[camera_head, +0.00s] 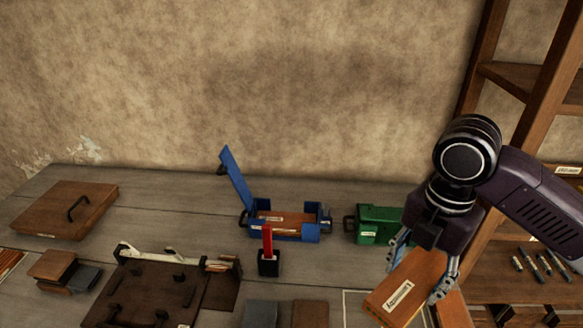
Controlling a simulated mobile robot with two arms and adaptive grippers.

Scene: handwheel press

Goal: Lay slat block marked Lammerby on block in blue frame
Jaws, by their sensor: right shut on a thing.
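The blue frame (312,236) stands on the grey table with its lid (236,180) tipped up at the left. A brown block (290,217) lies inside it. My right gripper (419,274) is shut on an orange-brown slat block (410,283), one finger on each side. This block carries a white label with dark lettering, too small to read surely. It is held tilted at the front right, right of and nearer than the blue frame and apart from it. My left gripper is out of view.
A green box (378,226) stands between the blue frame and my right arm. A black holder (268,267) with a red upright piece stands before the frame. A dark brown board (140,291) with handles and loose blocks (53,266) lie at the left. Shelving rises at the right.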

